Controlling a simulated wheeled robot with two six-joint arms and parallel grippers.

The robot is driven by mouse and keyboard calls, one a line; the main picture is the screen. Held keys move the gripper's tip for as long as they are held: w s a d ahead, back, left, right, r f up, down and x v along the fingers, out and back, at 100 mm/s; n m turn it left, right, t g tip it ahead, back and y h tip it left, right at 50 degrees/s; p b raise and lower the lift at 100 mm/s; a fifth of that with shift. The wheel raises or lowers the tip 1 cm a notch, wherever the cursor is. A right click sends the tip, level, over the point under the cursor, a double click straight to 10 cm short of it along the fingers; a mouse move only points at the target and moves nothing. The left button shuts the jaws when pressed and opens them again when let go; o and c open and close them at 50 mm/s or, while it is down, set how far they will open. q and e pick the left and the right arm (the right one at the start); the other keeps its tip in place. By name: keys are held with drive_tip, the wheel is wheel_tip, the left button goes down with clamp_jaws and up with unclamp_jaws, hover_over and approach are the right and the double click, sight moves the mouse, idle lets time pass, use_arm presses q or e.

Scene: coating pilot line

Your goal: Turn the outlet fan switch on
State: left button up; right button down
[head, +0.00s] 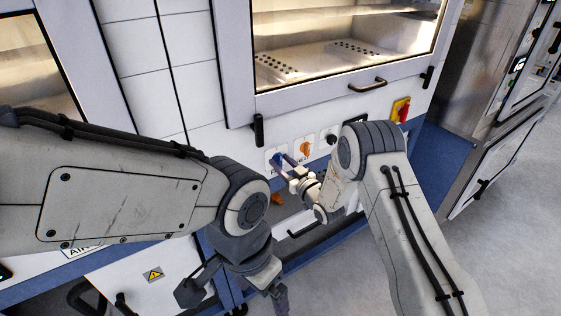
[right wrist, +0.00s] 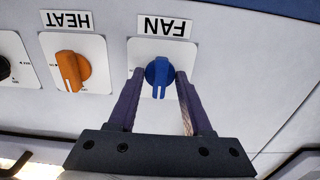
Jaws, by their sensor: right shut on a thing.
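The blue FAN switch (head: 278,158) is a rotary knob on a white plate on the cabinet's front panel. It shows upside down in the right wrist view (right wrist: 158,74), under its FAN label (right wrist: 165,27). Its narrow grip points down in that picture. My right gripper (right wrist: 158,78) has its two purple fingers on either side of the knob and is shut on it; it also shows in the head view (head: 284,166). My left gripper (head: 274,295) hangs low at the bottom of the head view, away from the switch, partly cut off by the edge.
An orange HEAT knob (right wrist: 72,70) sits beside the FAN switch, with a black knob (head: 331,138) beyond it. A red and yellow switch (head: 401,109) is farther right. Above is a glass-fronted chamber with a handle (head: 368,85). Open floor (head: 500,255) lies at right.

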drive_tip(key=m, duration=0.8)
drive_tip(key=shift+m+b, duration=0.3)
drive_tip(key=shift+b, duration=0.05)
drive_tip(key=shift+m, duration=0.4)
drive_tip(key=m, duration=0.8)
drive_tip(key=shift+c, duration=1.2)
unclamp_jaws()
drive_tip(key=shift+p+v, duration=0.7)
drive_tip(key=shift+v, duration=2.3)
